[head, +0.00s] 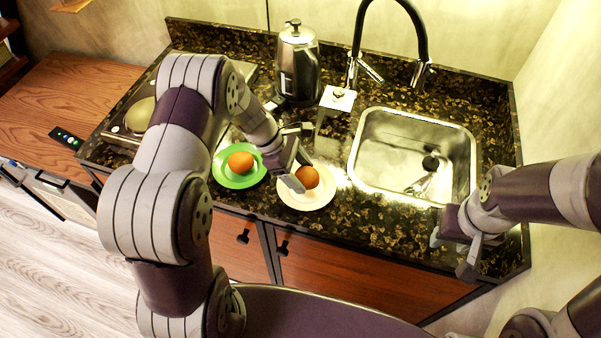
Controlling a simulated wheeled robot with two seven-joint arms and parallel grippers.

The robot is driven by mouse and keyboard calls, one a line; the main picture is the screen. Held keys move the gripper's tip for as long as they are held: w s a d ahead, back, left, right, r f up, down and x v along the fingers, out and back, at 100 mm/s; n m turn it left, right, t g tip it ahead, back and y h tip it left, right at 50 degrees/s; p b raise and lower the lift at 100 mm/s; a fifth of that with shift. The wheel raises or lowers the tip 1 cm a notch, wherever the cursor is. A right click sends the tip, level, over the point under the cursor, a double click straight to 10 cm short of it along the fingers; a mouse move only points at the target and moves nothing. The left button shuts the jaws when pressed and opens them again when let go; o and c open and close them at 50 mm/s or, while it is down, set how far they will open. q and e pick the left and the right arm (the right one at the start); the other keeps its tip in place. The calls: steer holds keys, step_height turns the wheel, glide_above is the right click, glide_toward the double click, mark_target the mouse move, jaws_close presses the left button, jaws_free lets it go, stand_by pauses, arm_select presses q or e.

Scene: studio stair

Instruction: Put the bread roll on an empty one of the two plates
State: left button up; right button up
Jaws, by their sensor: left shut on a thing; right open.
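A brown-orange bread roll (308,178) is at the cream plate (318,201) in the middle of the counter's front. My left gripper (298,173) is shut on this roll from the left, low over the plate. I cannot tell whether the roll touches the plate. The green plate (228,180), just left of the cream one, has a round orange thing (240,162) on it. My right gripper (454,254) is open and empty near the counter's front right edge, below the sink.
A steel sink (365,150) with a black tap (420,40) is at the right. A metal coffee pot (298,65) stands behind the plates, with a small white-topped item (338,98) beside it. A yellow-green rounded thing (138,115) sits at the left, partly behind my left arm.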

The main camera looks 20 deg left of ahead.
arm_select(q)
steer(key=shift+w+f, duration=0.1)
steer(key=shift+f, duration=0.8)
steer(key=shift+f, duration=0.1)
steer(key=o, duration=0.6)
steer(key=shift+f, duration=0.1)
steer(key=o, duration=0.4)
steer(key=shift+o, duration=0.2)
